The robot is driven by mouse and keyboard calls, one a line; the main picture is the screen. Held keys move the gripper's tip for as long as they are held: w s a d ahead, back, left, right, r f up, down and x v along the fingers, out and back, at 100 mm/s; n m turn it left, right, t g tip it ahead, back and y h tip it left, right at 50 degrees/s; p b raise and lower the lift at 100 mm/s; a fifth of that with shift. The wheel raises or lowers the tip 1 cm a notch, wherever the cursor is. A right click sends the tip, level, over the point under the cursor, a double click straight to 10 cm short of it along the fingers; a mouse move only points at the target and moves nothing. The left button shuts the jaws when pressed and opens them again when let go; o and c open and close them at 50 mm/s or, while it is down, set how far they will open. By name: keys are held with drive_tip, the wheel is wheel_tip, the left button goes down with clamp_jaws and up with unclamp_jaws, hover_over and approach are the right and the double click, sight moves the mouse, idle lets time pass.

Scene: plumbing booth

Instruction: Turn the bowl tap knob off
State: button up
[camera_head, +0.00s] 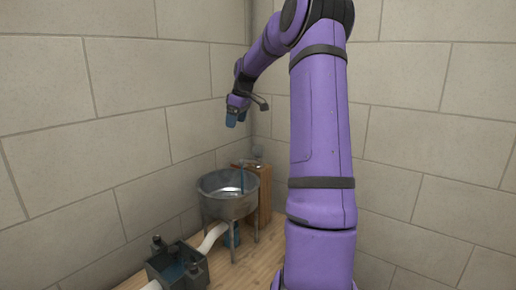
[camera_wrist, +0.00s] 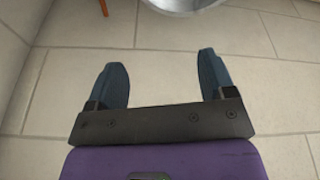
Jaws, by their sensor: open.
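The metal bowl (camera_head: 215,207) stands on thin legs in the corner, and its rim shows at the top edge of the wrist view (camera_wrist: 182,10). A small red part (camera_head: 236,165), perhaps the tap knob, is at the bowl's back edge; its details are too small to tell. A thin blue vertical streak (camera_head: 241,181) drops into the bowl. A thin orange-red piece (camera_wrist: 104,8) shows at the top of the wrist view; I cannot tell if it is the same part. My gripper (camera_head: 236,118) is open and empty, above and apart from the bowl. Its two blue fingers (camera_wrist: 162,80) are spread.
A wooden bench (camera_head: 262,258) carries the bowl, a wooden block (camera_head: 265,196) behind it, a white curved pipe (camera_head: 212,240) and a dark box-like fixture (camera_head: 177,267) at front left. Tiled walls meet close behind the bowl. The air around my gripper is clear.

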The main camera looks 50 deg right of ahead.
drive_tip(key=t, duration=0.1)
approach(258, 146)
drive_tip(key=shift+y, duration=0.4)
drive_tip(key=x, duration=1)
drive_tip(key=shift+d+f, duration=0.15)
drive_tip(key=shift+d, duration=0.2)
drive_tip(key=c, duration=0.9)
